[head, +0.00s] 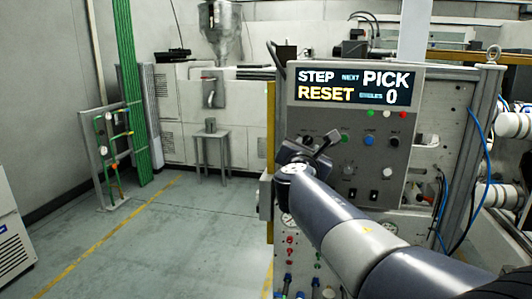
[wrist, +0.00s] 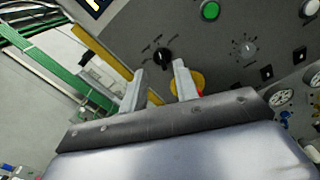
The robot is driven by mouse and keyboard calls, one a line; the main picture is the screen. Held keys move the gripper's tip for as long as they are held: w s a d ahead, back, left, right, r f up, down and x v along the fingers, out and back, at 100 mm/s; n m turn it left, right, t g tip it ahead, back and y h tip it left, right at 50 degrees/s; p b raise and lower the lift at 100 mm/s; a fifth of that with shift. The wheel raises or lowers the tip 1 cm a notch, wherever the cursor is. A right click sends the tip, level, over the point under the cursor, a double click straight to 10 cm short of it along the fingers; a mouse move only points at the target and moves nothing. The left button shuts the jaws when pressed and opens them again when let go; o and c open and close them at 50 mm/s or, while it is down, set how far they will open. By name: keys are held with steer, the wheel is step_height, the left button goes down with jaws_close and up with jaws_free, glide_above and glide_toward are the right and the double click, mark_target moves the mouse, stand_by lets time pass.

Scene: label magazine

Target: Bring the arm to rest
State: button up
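My gripper (head: 322,143) reaches out in front of the grey control panel (head: 378,165) in the head view, tilted. In the wrist view my gripper (wrist: 158,84) shows two pale fingers with a clear gap between them. It is open and nothing shows between the fingertips. A black rotary knob (wrist: 163,57) on the panel appears just beyond the fingertips. A yellow disc with some red (wrist: 197,84) is partly hidden behind the right finger. I cannot tell whether a finger touches the panel.
The panel display (head: 354,87) reads STEP, NEXT, PICK, RESET and 0. A green button (wrist: 210,10) and a dial (wrist: 246,48) sit on the panel. The floor (head: 185,235) at left is open. A small stool (head: 211,138) and a pipe stand (head: 106,155) stand farther back.

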mark_target(309, 139)
steer(key=p+x, duration=0.1)
steer(key=x, duration=0.5)
steer(key=shift+s, duration=0.1)
